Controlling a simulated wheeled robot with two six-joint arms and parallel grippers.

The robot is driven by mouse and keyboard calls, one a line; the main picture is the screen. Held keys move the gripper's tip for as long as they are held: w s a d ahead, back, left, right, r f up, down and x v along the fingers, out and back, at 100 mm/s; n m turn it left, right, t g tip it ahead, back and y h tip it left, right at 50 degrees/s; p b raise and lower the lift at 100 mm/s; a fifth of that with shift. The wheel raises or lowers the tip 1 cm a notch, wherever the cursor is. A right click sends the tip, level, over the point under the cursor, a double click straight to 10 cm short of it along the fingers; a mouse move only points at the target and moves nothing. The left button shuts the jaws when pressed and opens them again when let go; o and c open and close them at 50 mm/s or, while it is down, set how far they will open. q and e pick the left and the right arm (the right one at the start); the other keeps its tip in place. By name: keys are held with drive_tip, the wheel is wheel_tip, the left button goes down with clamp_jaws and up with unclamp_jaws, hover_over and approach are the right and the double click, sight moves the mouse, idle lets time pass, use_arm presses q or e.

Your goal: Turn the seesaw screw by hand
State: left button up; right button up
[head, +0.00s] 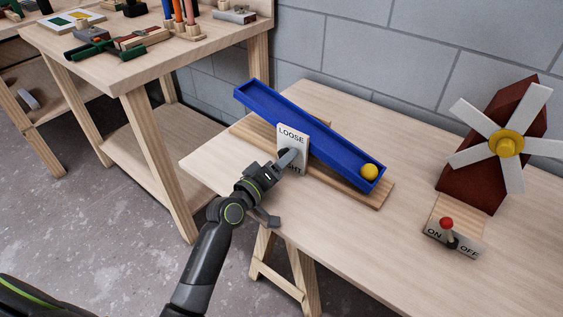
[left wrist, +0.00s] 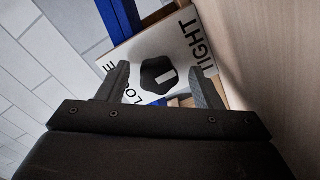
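The seesaw has a blue trough (head: 305,122) that tilts down to the right, with a yellow ball (head: 369,172) at its low right end. Its white plate (head: 291,136) reads LOOSE above and a partly hidden word below. In the left wrist view the plate (left wrist: 203,60) reads LOOSE and TIGHT around a dark knobbed screw (left wrist: 160,74) with a white mark. My left gripper (head: 288,158) is in front of the plate. In the left wrist view its fingers (left wrist: 158,88) are apart, one on each side of the screw, with gaps visible. My right gripper is not in view.
A windmill (head: 485,150) with an ON/OFF lever switch (head: 448,235) stands on the right of the table (head: 400,240). Another workbench (head: 130,60) with clamps and tools is at the upper left. Table space between seesaw and windmill is clear.

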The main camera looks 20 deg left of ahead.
use_arm(q)
drive_tip(key=v, duration=1.7)
drive_tip(key=shift+s+b, duration=0.2)
drive_tip(key=shift+b, duration=0.1)
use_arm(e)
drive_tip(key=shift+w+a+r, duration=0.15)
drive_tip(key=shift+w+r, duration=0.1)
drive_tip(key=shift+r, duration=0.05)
use_arm(q)
drive_tip(key=shift+a, duration=0.1)
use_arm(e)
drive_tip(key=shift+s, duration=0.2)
